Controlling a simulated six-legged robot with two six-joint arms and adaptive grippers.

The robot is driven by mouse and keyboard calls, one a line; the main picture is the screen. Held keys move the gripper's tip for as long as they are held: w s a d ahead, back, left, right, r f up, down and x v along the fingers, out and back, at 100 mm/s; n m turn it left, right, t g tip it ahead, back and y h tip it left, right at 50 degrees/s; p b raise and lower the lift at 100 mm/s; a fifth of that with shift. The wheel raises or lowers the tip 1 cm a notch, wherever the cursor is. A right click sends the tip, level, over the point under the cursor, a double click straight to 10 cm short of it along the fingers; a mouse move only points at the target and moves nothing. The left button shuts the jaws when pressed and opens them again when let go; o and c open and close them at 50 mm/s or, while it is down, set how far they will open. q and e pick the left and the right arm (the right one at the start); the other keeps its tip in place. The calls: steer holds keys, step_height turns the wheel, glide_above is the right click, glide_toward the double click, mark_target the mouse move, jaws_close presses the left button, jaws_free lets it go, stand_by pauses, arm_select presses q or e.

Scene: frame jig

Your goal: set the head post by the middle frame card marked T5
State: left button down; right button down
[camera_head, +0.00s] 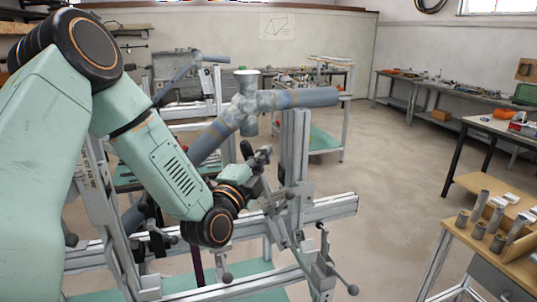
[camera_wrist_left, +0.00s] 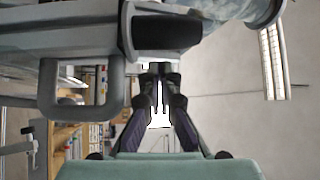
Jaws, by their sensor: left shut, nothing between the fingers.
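The frame jig stands at the middle left, with a long horizontal rail (camera_head: 330,208) and an upright metal post (camera_head: 293,150). I cannot tell for sure which upright is the head post. Blue-grey tubes (camera_head: 308,97) meet at a mottled joint (camera_head: 243,108) above the rail. My left gripper (camera_head: 262,154) is shut and empty, just below that joint and left of the upright post. In the left wrist view its fingers (camera_wrist_left: 160,72) are together beneath a dark block (camera_wrist_left: 166,31). A sheet with a frame drawing (camera_head: 277,26) hangs on the back wall; no T5 mark is readable.
Ball-ended levers (camera_head: 352,289) stick out below the rail. A wooden-topped bench (camera_head: 463,231) with several short metal cylinders stands at the right. Workbenches line the back and right walls. Open floor (camera_head: 385,150) lies between. A grey loop handle (camera_wrist_left: 82,116) is near in the wrist view.

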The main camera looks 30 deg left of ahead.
arm_select(q)
steer(key=shift+s+a+f+p, duration=0.1)
steer(key=shift+s+a+p, duration=0.35)
steer(key=shift+a, duration=0.35)
steer(key=shift+w+a+f, duration=0.15)
steer(key=shift+f, duration=0.1)
steer(key=shift+s+a+r, duration=0.1)
steer(key=shift+s, duration=0.2)
steer(key=shift+a, duration=0.1)
